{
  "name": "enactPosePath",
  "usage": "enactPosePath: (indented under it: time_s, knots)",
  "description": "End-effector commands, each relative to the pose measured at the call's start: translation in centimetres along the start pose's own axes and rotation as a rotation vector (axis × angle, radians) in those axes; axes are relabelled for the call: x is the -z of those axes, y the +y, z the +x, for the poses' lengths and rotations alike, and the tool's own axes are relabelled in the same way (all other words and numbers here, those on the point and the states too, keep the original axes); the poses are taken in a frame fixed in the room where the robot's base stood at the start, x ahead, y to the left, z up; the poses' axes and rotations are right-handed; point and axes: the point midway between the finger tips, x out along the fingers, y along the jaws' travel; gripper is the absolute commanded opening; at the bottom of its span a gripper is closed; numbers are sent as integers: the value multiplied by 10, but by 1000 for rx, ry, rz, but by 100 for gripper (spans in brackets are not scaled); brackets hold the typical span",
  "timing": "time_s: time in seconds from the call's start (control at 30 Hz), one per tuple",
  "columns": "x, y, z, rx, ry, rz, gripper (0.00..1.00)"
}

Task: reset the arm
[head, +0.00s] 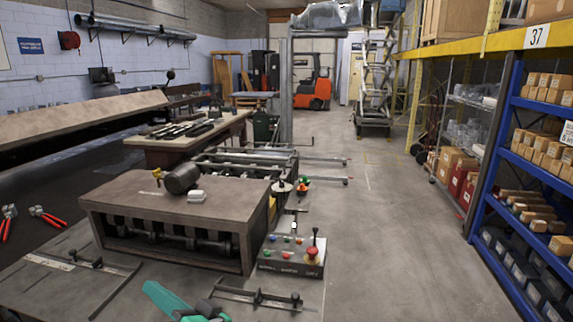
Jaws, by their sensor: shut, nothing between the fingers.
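My gripper is not in the head view, and no part of my arm can be made out for sure. The task names no object. In front of me is a metal bench (60,283) with a brown, box-shaped machine (140,195) on it. A dark cylindrical object (182,178) and a small white block (196,196) lie on the machine's top.
Red-handled tools (47,217) lie at the left. A control box (292,256) with coloured buttons stands right of the machine. Blue shelving (490,150) with boxes lines the right side. A forklift (313,88) stands far back. The concrete aisle (390,220) is clear.

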Motion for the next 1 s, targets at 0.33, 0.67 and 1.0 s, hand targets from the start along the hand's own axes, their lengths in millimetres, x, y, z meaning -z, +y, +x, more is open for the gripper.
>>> enactPosePath:
  time_s: [0.33,0.67,1.0]
  knots:
    - [-6,45,-31,-74,313,79,0]
    - [-50,102,-90,-276,519,94,0]
    - [-129,144,-172,-559,596,26,0]
